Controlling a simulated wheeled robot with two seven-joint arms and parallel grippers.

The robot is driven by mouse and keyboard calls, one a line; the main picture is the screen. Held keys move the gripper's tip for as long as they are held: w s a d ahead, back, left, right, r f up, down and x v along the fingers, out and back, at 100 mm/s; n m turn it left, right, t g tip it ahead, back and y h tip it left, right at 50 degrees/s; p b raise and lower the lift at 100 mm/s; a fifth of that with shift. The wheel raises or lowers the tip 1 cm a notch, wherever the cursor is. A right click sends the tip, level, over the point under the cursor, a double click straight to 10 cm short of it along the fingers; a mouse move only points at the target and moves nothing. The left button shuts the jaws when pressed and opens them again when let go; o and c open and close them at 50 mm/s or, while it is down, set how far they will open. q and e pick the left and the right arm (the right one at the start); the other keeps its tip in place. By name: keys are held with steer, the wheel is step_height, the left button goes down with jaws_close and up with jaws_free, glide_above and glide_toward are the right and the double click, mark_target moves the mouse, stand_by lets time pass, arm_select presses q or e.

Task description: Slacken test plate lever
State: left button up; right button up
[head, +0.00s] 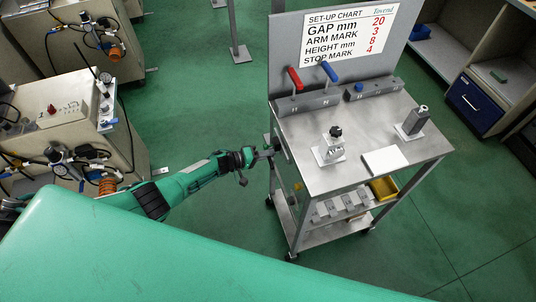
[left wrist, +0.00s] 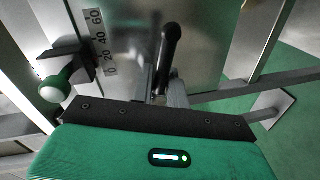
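A black, round-ended lever handle (left wrist: 170,47) shows in the left wrist view in front of a bare metal plate (left wrist: 205,50). My left gripper (left wrist: 161,88) is at the lever's lower part, with grey fingers on either side of it. I cannot tell whether they touch it. In the head view, my left gripper (head: 269,151) reaches the left side of the metal cart (head: 350,185), and the lever there is too small to make out. A scale strip (left wrist: 98,40) and a pale green knob (left wrist: 54,88) are left of the lever. My right gripper is not in view.
The cart top carries a red-handled lever (head: 295,78), a blue-handled lever (head: 329,71), a small clamp stand (head: 331,148) and a white plate (head: 385,161). A set-up chart (head: 349,34) stands behind. Green floor (head: 200,80) is clear between.

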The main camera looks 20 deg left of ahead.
arm_select(q)
steer(key=v, duration=1.3)
steer(key=shift+a+p, duration=0.3)
steer(key=shift+a, duration=0.05)
steer(key=shift+s, duration=0.2)
steer(key=s+a+f+m+y, duration=0.1)
steer(key=s+f+y, duration=0.4)
steer(key=s+f, duration=0.45)
steer(key=s+a+f+m+y, duration=0.1)
steer(key=s+f+y, duration=0.45)
steer(key=f, duration=0.75)
steer(key=s+d+f+m+g, duration=0.1)
steer(key=s+f+g, duration=0.2)
steer(key=s, duration=0.8)
steer(key=s+d+f+m+g+y, duration=0.1)
steer(key=s+f, duration=0.3)
steer(key=s, duration=0.7)
steer(key=s+d+f+m+g+y, duration=0.1)
steer(key=s+d+f+m+g, duration=0.1)
steer(key=s, duration=0.9)
step_height(320, 180, down, 3)
steer(key=m+g, duration=0.1)
steer(key=g, duration=0.1)
steer(key=shift+s+r+g, duration=0.2)
steer(key=shift+s+g, duration=0.1)
steer(key=shift+s, duration=0.1)
